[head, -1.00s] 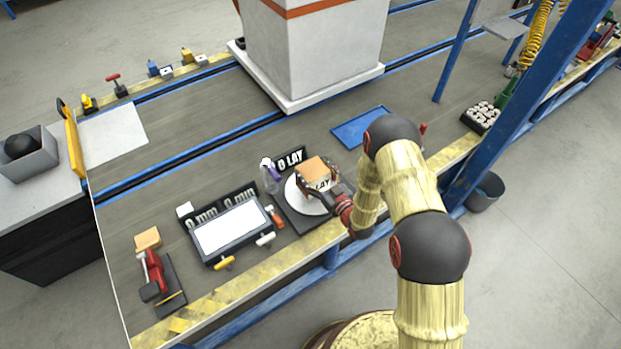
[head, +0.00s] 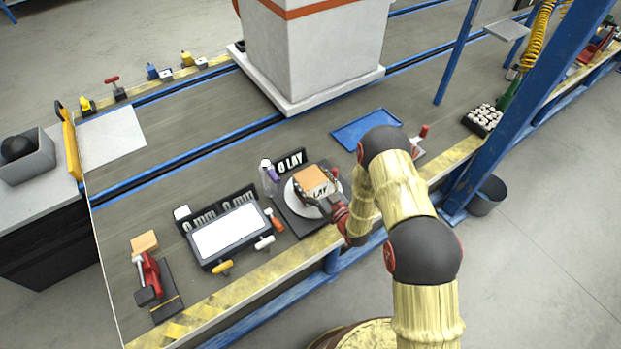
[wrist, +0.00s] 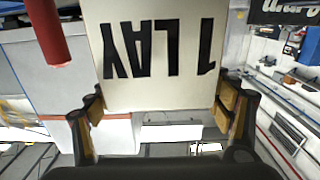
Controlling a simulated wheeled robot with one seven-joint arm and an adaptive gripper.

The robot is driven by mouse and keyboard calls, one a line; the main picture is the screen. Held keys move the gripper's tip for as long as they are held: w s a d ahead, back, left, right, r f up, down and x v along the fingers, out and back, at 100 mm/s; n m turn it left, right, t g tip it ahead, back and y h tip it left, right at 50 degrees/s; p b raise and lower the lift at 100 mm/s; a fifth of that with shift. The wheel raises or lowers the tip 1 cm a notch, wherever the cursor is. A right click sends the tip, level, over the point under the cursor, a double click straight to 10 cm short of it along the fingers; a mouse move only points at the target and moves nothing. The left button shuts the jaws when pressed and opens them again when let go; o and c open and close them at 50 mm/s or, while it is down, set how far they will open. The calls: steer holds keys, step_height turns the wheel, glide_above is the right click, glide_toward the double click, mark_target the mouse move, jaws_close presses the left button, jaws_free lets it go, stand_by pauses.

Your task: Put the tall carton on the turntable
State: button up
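The carton (head: 313,180) has an orange-brown top and a pale side lettered "LAY". In the wrist view its pale face (wrist: 160,85) reads "1 LAY" upside down. My gripper (wrist: 161,105) has a finger pad against each side of it and looks shut on it. In the head view my gripper (head: 330,203) reaches in from the right, partly hidden by my arm. The carton is over the turntable (head: 297,206), a pale disc on a dark base. I cannot tell whether its underside touches the disc.
Another small box (head: 145,242) sits far left.

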steer(key=shift+o, duration=1.3)
